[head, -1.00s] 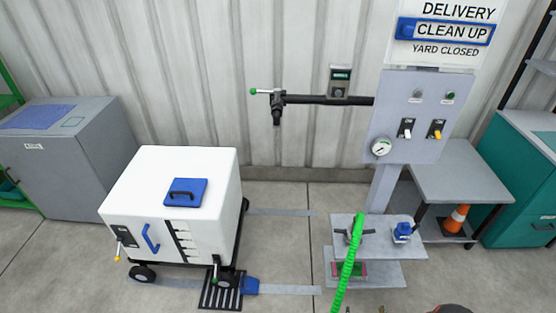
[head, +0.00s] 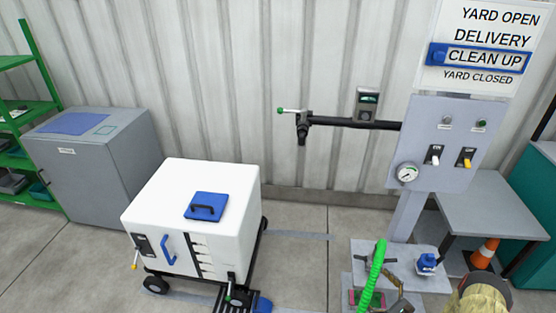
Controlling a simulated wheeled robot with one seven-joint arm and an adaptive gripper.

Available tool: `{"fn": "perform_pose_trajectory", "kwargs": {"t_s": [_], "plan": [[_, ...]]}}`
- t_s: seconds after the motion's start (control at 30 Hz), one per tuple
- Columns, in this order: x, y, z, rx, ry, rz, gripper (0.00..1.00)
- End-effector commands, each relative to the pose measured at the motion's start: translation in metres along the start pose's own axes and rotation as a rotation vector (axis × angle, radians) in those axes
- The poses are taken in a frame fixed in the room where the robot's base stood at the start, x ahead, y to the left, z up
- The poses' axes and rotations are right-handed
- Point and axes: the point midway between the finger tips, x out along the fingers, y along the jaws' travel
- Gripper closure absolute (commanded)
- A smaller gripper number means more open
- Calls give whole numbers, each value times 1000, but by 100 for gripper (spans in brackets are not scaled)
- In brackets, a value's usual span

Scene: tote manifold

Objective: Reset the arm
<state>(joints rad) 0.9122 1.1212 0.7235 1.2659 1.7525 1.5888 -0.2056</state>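My arm shows at the bottom right edge of the head view as a rounded tan and dark part (head: 485,297). A dark piece (head: 398,297) left of it, low in front of the stand, looks like my gripper. It is small and partly cut off, so I cannot make out its fingers or whether it holds anything. A bright green ribbed hose (head: 374,275) rises from the bottom edge just left of this piece. I cannot tell whether they touch.
A white wheeled cart (head: 185,215) with a blue-handled lid stands left of centre. A control panel (head: 438,140) on a post and a horizontal pipe (head: 355,123) stand at the back. A grey bench (head: 490,205) and an orange cone (head: 484,253) are at the right. Floor beyond the cart is clear.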

Motion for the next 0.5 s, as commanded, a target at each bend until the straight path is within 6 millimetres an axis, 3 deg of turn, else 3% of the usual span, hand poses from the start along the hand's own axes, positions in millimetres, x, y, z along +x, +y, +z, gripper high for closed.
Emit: {"fn": "perform_pose_trajectory", "kwargs": {"t_s": [0.03, 0.2, 0.5], "plan": [[17, -2, 25, -37, -7, 76, 0], [57, 11, 100, -149, -8, 318, 0], [92, 61, 225, -396, 20, 717, 0]]}}
